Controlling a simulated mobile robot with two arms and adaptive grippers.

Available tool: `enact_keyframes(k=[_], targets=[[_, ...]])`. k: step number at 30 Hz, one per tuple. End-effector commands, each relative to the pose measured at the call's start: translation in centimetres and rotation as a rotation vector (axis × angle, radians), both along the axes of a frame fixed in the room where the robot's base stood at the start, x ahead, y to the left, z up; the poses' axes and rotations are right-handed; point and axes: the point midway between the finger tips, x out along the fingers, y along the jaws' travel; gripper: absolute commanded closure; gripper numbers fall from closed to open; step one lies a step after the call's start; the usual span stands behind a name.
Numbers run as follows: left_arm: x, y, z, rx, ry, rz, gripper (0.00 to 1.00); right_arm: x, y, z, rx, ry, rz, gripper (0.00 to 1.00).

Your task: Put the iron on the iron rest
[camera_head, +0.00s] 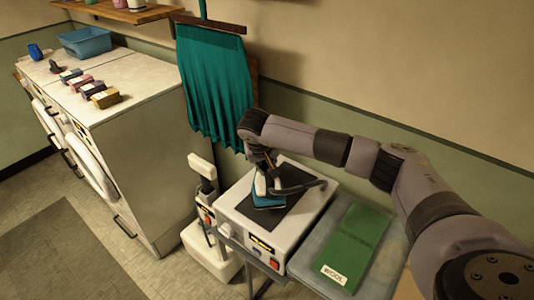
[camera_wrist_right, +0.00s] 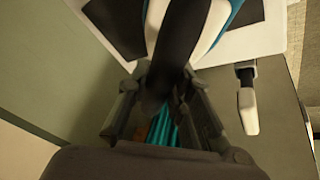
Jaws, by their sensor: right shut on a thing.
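The iron (camera_head: 268,201) is teal and white; its black handle (camera_wrist_right: 176,45) shows in the wrist view. My right gripper (camera_head: 265,163) is shut on the handle, with a finger on each side of it in the wrist view. The iron rest (camera_head: 256,239) is a white box with a dark top pad (camera_head: 300,213) and a red button on its front. The iron is over the left part of the pad, with its lower edge at or very near the pad; I cannot tell if it touches. My left gripper is out of view.
A green folder labelled WOOL (camera_head: 356,235) lies on the board (camera_head: 384,262) to the right of the rest. A white upright thing (camera_head: 203,168) stands left of it. A teal cloth (camera_head: 215,85) hangs behind. White machines (camera_head: 140,105) carry small boxes and a blue basket (camera_head: 86,42).

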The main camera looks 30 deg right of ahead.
Motion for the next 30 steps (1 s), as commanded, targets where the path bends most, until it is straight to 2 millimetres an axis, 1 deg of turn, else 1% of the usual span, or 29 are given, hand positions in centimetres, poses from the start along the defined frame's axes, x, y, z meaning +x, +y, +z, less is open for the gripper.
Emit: enact_keyframes(k=[2,6,10,13,19,23,24,30], targets=[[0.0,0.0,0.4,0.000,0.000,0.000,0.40,0.1,0.0,-0.4,0.000,-0.003,0.000,1.00],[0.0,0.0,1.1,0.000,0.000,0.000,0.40,0.1,0.1,-2.2,0.000,-0.002,0.000,1.00],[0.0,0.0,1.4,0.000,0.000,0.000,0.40,0.1,0.0,-3.6,0.000,-0.003,0.000,1.00],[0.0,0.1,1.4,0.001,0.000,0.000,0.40,0.2,0.0,-3.9,0.000,-0.006,0.001,1.00],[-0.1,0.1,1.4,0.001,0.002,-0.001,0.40,0.2,0.0,-4.0,0.000,-0.006,0.001,1.00],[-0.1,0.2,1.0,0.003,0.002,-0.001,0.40,0.2,0.0,-4.3,0.000,-0.006,0.001,1.00],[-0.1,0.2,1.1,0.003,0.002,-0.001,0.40,0.0,0.0,-4.5,0.000,0.000,0.001,0.77],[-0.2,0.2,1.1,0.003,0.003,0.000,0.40,-0.1,0.0,-4.4,0.000,0.000,0.001,0.64]])
